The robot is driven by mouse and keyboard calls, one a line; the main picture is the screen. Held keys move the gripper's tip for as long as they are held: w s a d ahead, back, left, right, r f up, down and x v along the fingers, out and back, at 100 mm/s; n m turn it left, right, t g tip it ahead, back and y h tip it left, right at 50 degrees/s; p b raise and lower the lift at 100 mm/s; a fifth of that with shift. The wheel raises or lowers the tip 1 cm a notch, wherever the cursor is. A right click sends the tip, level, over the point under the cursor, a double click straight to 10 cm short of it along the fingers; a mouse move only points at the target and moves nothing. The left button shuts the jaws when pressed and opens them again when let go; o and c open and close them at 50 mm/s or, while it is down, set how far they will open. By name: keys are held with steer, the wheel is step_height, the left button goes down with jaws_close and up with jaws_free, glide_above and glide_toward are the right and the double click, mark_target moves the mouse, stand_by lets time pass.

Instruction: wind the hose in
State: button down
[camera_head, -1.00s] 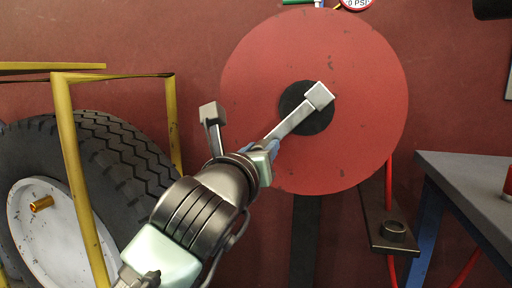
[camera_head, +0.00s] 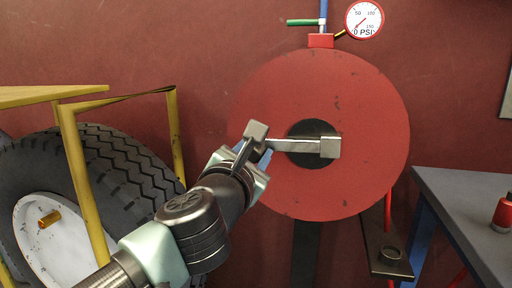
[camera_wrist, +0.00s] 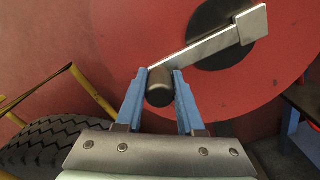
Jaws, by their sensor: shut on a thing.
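The red hose reel (camera_head: 375,120) stands against the wall, its round face toward me. A grey crank arm (camera_head: 295,146) crosses its dark hub (camera_head: 313,130) and lies nearly level, handle end to the left. In the wrist view the dark cylindrical crank handle (camera_wrist: 159,90) sits between the blue fingers of my gripper (camera_wrist: 163,80). My gripper (camera_head: 258,155) is shut on it, left of the hub. The red hose (camera_head: 388,205) hangs down below the reel's right side; its far end is not in view.
A pressure gauge (camera_head: 364,19) and a green-handled valve (camera_head: 303,22) are above the reel. A yellow frame (camera_head: 78,170) and a large tyre (camera_head: 125,160) stand at left, close to my arm. A grey table (camera_head: 455,205) with a red bottle (camera_head: 503,213) is at right.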

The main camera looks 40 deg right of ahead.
steer(key=shift+r, duration=0.3)
steer(key=c, duration=0.5)
jaws_free()
steer(key=shift+f, duration=0.1)
steer(key=p+v, duration=0.2)
steer(key=v, duration=1.1)
steer(key=shift+d, duration=0.1)
